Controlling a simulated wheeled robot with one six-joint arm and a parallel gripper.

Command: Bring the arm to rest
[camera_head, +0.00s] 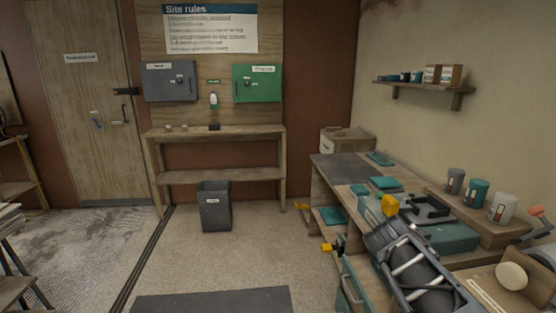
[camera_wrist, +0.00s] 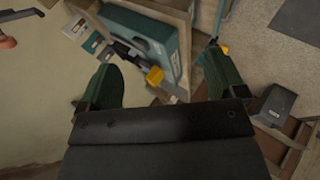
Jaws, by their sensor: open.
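My gripper (camera_wrist: 160,52) shows in the wrist view, with its two dark green fingers spread wide apart and nothing held between them. The wide dark gripper body fills the lower middle of that view. Beyond the fingers the wrist view shows a teal case (camera_wrist: 150,35) and a yellow piece (camera_wrist: 154,76), seen at a slant and at some distance. In the head view the workbench (camera_head: 335,172) stands at the right, with the teal case (camera_head: 450,236) on it. I cannot make out the gripper's fingers in the head view.
Cups (camera_head: 478,192) stand on a raised ledge at the right. A shelf (camera_head: 425,84) hangs above. A grey bin (camera_head: 215,212) stands before the wooden table (camera_head: 222,133), below grey (camera_head: 169,82) and green (camera_head: 256,84) wall boxes. The floor in the middle is clear around a dark mat (camera_head: 212,300).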

